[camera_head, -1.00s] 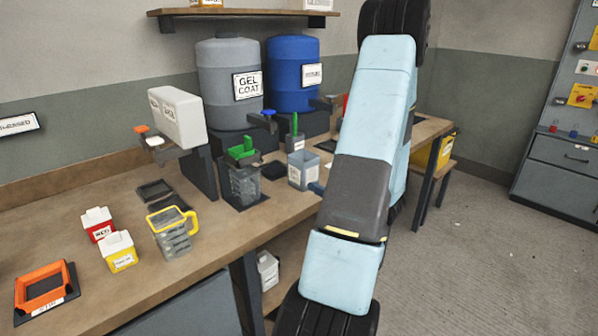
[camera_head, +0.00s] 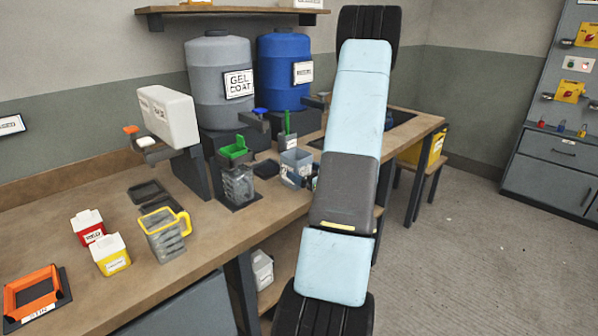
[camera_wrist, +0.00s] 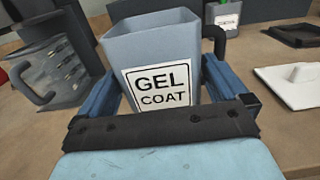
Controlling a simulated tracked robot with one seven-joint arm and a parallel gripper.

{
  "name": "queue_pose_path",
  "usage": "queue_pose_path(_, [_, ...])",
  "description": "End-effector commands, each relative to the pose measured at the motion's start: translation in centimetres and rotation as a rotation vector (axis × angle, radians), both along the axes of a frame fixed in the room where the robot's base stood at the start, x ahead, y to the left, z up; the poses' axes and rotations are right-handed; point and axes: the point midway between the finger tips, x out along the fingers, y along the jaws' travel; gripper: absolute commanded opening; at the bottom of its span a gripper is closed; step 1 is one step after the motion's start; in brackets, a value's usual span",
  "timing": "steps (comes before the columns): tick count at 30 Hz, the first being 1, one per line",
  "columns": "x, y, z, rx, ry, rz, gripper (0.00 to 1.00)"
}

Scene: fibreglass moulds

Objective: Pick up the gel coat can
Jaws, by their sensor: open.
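The gel coat can (camera_head: 297,160) is a square, grey-blue open can standing on the bench, left of my arm. In the wrist view the can (camera_wrist: 155,50) shows close up, upright, with a dark handle at its right and a white "GEL COAT" label facing me. My gripper (camera_wrist: 158,74) is open, with one blue finger on each side of the can. A gap shows at the right finger; contact on the left is unclear. In the head view my forearm hides most of the gripper, and only fingertips show beside the can.
The grey gel coat drum (camera_head: 218,75) and blue drum (camera_head: 287,72) stand behind.

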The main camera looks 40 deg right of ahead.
Motion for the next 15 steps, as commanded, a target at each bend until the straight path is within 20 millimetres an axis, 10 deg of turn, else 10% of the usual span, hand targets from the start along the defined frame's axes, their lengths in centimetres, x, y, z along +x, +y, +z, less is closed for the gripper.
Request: queue_pose_path(15, [4.8, 0.4, 0.0, 0.001, 0.001, 0.0, 1.0])
